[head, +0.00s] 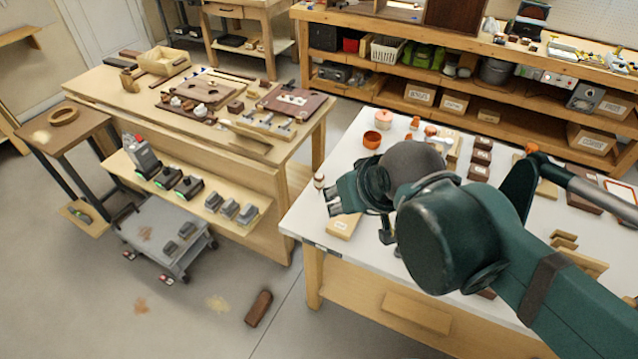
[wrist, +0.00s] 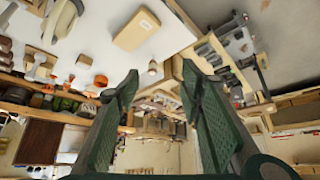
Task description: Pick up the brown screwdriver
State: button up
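I cannot make out a clear brown screwdriver in either view. My arm hides part of the tabletop.
A tan labelled box (head: 343,226) lies on the white table (head: 298,215) below my gripper. Orange bowls (head: 372,139) and small boxes stand farther back. A wooden bench (head: 105,86) with tools and boards is at left, with a grey cart (head: 160,225) by it.

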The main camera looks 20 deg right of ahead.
jog(key=shift+w+m, duration=0.7)
jog(key=shift+w, duration=0.4)
jog(key=m+g+p, duration=0.7)
jog(key=m+p, duration=0.2)
jog(key=m, duration=0.9)
send_over(318, 175)
jog(key=f, duration=1.2)
jog(key=shift+s+f, duration=0.2)
jog(key=shift+f, duration=0.15)
jog(key=shift+w+d+f+m, duration=0.1)
jog(key=shift+w+f+m, duration=0.1)
jog(key=shift+f, duration=0.2)
jog(key=shift+w+d+f+m, duration=0.1)
jog(key=shift+w+f, duration=0.05)
jog(key=shift+f, duration=0.25)
jog(key=shift+f, duration=1.3)
jog(key=shift+s+a+f, duration=0.1)
jog(key=shift+f, duration=0.05)
